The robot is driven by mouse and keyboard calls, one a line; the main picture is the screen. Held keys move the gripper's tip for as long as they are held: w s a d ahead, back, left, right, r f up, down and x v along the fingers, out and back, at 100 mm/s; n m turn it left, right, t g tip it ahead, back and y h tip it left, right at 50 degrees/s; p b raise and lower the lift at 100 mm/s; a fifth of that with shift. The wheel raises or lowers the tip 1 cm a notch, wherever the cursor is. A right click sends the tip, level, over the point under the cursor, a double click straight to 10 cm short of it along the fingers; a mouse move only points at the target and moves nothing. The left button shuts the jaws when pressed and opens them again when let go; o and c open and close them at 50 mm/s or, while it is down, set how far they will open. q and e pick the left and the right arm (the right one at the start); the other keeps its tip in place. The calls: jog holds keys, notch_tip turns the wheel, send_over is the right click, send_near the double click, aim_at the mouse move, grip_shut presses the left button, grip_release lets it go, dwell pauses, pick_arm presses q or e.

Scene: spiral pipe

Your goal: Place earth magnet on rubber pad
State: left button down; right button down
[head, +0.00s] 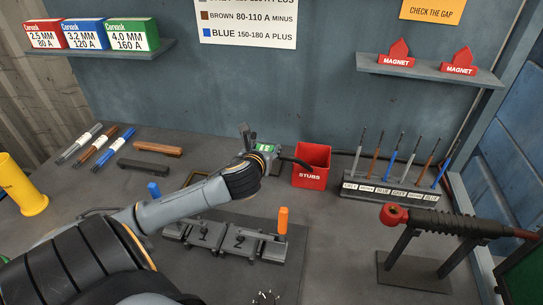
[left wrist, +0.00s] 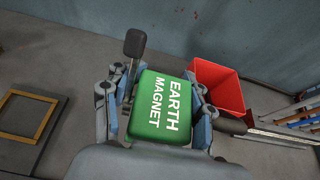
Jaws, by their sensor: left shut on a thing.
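The earth magnet (left wrist: 162,108) is a green block with white EARTH MAGNET lettering. My left gripper (left wrist: 155,90) is shut on it, with a finger on each side. In the head view, a small green part of the magnet (head: 265,148) shows at the end of my left arm, held near the back of the bench, left of the red bin. A flat dark pad with a yellow outline (left wrist: 28,117) lies on the bench at the left of the wrist view, apart from the magnet; it looks like the rubber pad. In the head view my arm partly hides this outline (head: 199,178). My right gripper is not in view.
A red STUBS bin (head: 311,166) stands close right of the gripper. A black ribbed holder on a stand (head: 430,219) is at right. Numbered grey blocks (head: 225,238) sit in front; loose rods (head: 100,145) lie at left.

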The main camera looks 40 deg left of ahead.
pick_arm(q)
jog(key=f+x, duration=0.1)
jog(key=x, duration=0.3)
jog(key=s+x, duration=0.1)
jog(key=x, duration=0.4)
jog(key=f+x, duration=0.1)
jog(key=x, duration=0.4)
jog(key=shift+s+a+f+p, duration=0.2)
jog(key=shift+s+f+p, duration=0.1)
jog(key=shift+f, duration=0.05)
jog(key=shift+w+a+f, duration=0.1)
jog(key=shift+w+f, duration=0.05)
jog(key=shift+f, duration=0.2)
jog(key=shift+w+a+f, duration=0.1)
jog(key=shift+w+f, duration=0.05)
jog(key=shift+f, duration=1.55)
jog(key=shift+c, duration=2.4)
grip_release()
jog(key=shift+f, duration=0.2)
jog(key=shift+r, duration=0.1)
